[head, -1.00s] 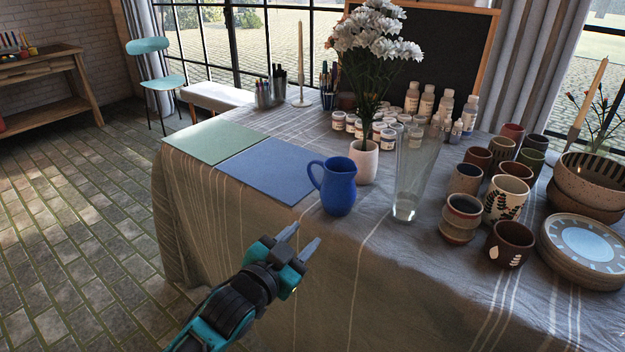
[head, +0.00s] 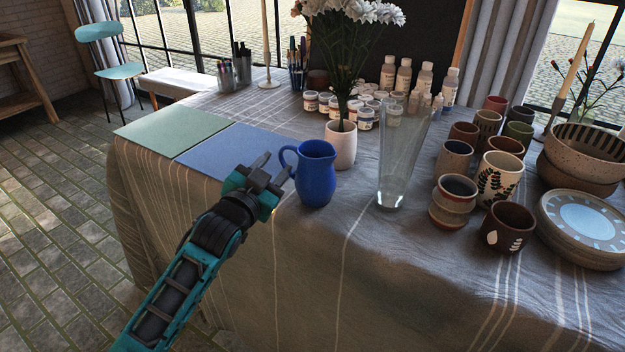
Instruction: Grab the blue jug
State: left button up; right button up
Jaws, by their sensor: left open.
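The blue jug (head: 317,176) stands upright near the front edge of the cloth-covered table. Its handle (head: 284,160) points left, toward my left gripper. My left gripper (head: 273,168) is open and empty, with its two fingertips close to the handle. From this view I cannot tell whether a finger touches the handle or is around it. My right gripper does not show.
A white vase of flowers (head: 341,147) stands right behind the jug, and a tall clear glass (head: 393,175) to its right. Several cups (head: 455,203) and stacked plates (head: 588,235) fill the right side. Blue (head: 222,153) and green (head: 165,130) mats lie left.

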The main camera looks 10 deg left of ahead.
aim_at(280, 152)
pick_arm(q)
jog(key=shift+w+d+r+b, duration=0.15)
jog(key=shift+w+b, duration=0.25)
jog(key=shift+w, duration=1.05)
jog(key=shift+w+d+r+b, duration=0.15)
jog(key=shift+w+b, duration=0.2)
jog(key=shift+w, duration=1.05)
grip_shut()
jog(key=shift+a, duration=0.1)
jog(key=shift+r, duration=0.15)
